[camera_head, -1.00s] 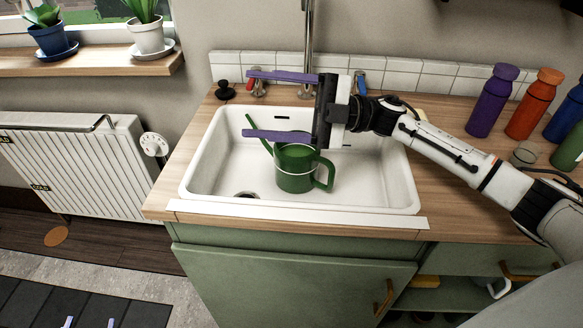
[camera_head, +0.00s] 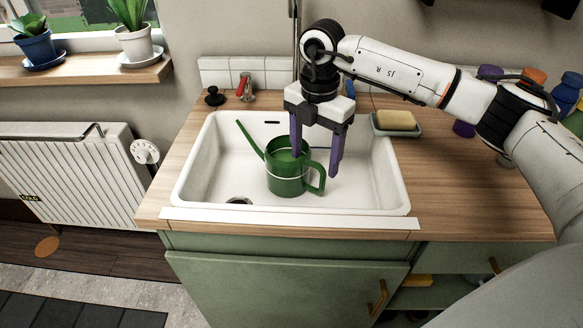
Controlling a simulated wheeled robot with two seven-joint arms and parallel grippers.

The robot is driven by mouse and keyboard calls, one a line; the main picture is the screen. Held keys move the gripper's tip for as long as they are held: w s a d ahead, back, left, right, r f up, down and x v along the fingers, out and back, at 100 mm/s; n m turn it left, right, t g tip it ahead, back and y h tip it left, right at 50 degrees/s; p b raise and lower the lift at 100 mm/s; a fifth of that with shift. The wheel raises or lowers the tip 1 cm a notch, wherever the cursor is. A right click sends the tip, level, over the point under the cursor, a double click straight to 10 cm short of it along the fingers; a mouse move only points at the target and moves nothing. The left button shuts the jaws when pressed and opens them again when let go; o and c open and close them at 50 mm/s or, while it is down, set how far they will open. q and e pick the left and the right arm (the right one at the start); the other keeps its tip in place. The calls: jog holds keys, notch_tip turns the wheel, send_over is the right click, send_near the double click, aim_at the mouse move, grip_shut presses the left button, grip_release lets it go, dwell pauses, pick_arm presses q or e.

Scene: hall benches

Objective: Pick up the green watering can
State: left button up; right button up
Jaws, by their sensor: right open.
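The green watering can (camera_head: 287,178) stands upright in the white sink (camera_head: 190,172). Its spout points up to the left and its handle is on the right. My right gripper (camera_head: 315,166) points down over the can, with its two purple fingers apart. The left finger is in front of the can's top, at its right part. The right finger is to the right of the handle. I cannot tell whether either finger touches the can. My left gripper is not in view.
The sink is set in a wooden counter (camera_head: 452,195). A yellow sponge (camera_head: 395,120) lies in a dish right of the sink. Several bottles stand at the back right, partly behind my arm. A red-handled tap (camera_head: 241,88) is behind the sink. Potted plants stand on the sill.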

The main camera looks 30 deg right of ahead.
aim_at(313, 188)
notch_tip(313, 188, down, 9)
jog(key=shift+s+d, duration=0.15)
jog(key=c, duration=1.5)
jog(key=shift+r, duration=0.1)
grip_shut()
jog(key=shift+r, duration=0.15)
